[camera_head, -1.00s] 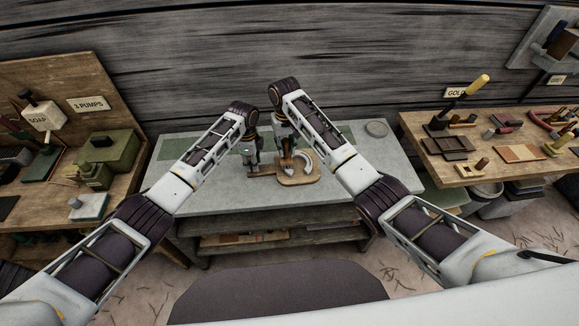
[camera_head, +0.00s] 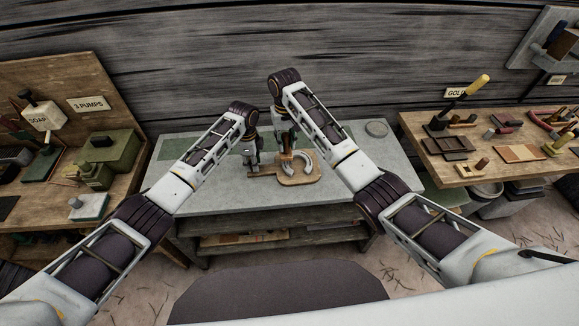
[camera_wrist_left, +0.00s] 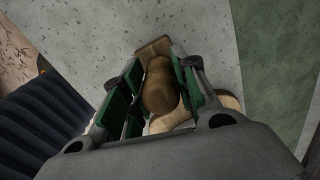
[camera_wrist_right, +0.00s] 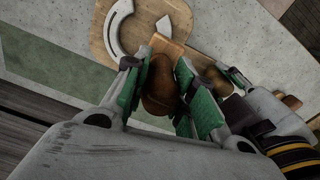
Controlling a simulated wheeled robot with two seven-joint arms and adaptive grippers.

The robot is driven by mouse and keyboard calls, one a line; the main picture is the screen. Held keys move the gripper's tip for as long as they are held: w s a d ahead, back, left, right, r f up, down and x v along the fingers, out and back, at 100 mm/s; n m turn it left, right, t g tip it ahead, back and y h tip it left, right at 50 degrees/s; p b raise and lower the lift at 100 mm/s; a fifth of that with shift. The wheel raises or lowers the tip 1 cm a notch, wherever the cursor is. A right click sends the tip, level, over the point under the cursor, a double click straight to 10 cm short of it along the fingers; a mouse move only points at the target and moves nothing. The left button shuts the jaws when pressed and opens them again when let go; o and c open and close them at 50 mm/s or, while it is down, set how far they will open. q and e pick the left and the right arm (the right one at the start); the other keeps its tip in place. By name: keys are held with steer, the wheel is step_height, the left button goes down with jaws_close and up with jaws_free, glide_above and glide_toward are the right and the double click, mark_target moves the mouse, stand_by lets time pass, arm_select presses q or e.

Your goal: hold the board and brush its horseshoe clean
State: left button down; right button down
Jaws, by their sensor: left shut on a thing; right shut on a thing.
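A wooden board (camera_head: 312,178) lies on the grey table and carries a pale grey horseshoe (camera_head: 307,157). The right wrist view also shows the board (camera_wrist_right: 97,40) and the horseshoe (camera_wrist_right: 113,32), partly hidden. My left gripper (camera_head: 252,168) is at the board's left end; its green-padded fingers are shut on a wooden knob (camera_wrist_left: 158,92) there. My right gripper (camera_head: 286,150) is above the board beside the horseshoe, shut on a brown brush handle (camera_wrist_right: 160,88). The brush's lighter wooden part (camera_wrist_right: 167,47) reaches over the board near the horseshoe. I cannot tell whether its bristles touch the horseshoe.
A soap bench (camera_head: 130,178) stands left, and a tool bench (camera_head: 430,160) right. My two grippers are close together.

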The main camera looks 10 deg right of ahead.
mark_target(286, 134)
steer(key=shift+r, duration=1.7)
arm_select(q)
steer(key=c, duration=1)
jaws_free()
steer(key=shift+c, duration=0.2)
